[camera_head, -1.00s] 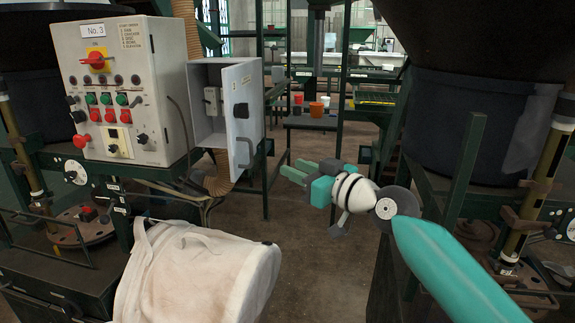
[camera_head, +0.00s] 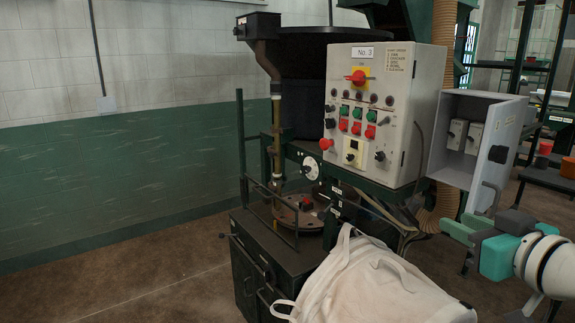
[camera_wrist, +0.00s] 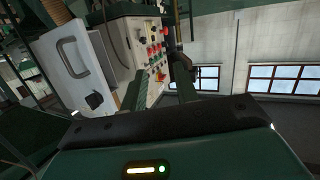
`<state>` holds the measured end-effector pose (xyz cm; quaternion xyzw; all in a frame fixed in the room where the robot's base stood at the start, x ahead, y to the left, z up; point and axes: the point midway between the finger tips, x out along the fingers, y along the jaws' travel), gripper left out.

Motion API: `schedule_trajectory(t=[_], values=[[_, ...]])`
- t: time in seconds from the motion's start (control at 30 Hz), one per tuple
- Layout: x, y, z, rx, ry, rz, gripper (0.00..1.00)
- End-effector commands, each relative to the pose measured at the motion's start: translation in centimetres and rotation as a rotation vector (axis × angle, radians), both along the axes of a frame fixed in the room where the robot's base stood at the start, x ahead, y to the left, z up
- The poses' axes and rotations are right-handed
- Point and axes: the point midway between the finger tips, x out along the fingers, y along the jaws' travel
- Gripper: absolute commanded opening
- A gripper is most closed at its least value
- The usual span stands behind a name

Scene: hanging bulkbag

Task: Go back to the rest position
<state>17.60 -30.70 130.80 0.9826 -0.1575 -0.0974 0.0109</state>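My gripper (camera_head: 456,228) is at the right of the head view, in front of the open cabinet door and to the right of the bag. In the wrist view its two fingers (camera_wrist: 160,82) stand apart with nothing between them, so it is open and empty. A white bulk bag (camera_head: 375,285) hangs at the bottom of the head view, clear of the gripper. Its lower part is cut off by the picture edge.
The grey control panel (camera_head: 382,108) marked No. 3 has buttons and a red switch. Its side cabinet door (camera_head: 500,145) stands open close to my gripper. A dark machine stand (camera_head: 262,265) is left of the bag. Bare floor (camera_head: 150,285) lies at the left.

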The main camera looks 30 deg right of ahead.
Motion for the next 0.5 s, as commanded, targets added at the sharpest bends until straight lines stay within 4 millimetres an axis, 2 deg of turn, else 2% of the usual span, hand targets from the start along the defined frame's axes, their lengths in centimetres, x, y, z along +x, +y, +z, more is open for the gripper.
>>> schedule_trajectory(t=[0.03, 0.1, 0.23, 0.37, 0.4, 0.5], values=[[2.2, 2.9, -0.5, 0.005, 0.062, 0.039, 0.3], [4.8, 6.9, -1.5, 0.024, 0.142, 0.09, 0.3], [8.8, 14.2, -4.9, 0.063, 0.317, 0.171, 0.3], [11.3, 21.2, -10.0, 0.11, 0.517, 0.23, 0.3], [11.7, 23.1, -11.8, 0.124, 0.581, 0.243, 0.3], [11.9, 27.1, -15.8, 0.155, 0.724, 0.263, 0.3]])
